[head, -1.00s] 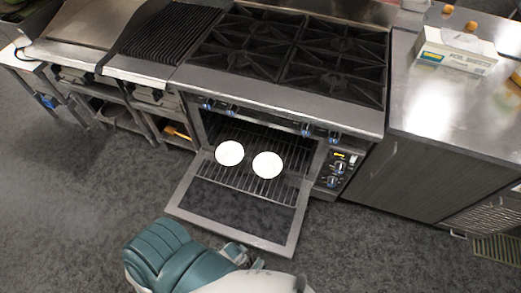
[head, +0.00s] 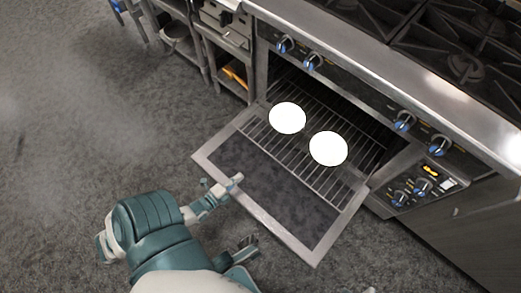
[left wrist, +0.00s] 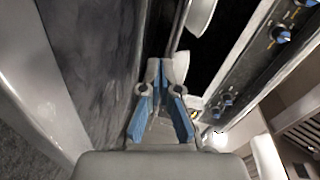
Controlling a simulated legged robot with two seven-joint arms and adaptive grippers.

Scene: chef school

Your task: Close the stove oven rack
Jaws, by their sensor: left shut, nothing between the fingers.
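The stove (head: 350,62) has its oven door (head: 225,155) swung down and open. The wire oven rack (head: 300,182) sticks out of the cavity above the door. Two white round plates (head: 287,118) (head: 328,148) lie on the rack. My left gripper (head: 236,180) is at the door's outer left edge, in front of the rack; I cannot tell whether it touches. In the left wrist view its blue-padded fingers (left wrist: 160,72) are shut and empty, alongside the door. A grey part low in the head view (head: 245,250) seems to be my right gripper; its fingers are unclear.
Blue-marked knobs (head: 404,121) and a control panel (head: 425,185) line the stove front. Shelves (head: 222,50) stand left of the oven. The grey floor (head: 70,150) at the left is clear.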

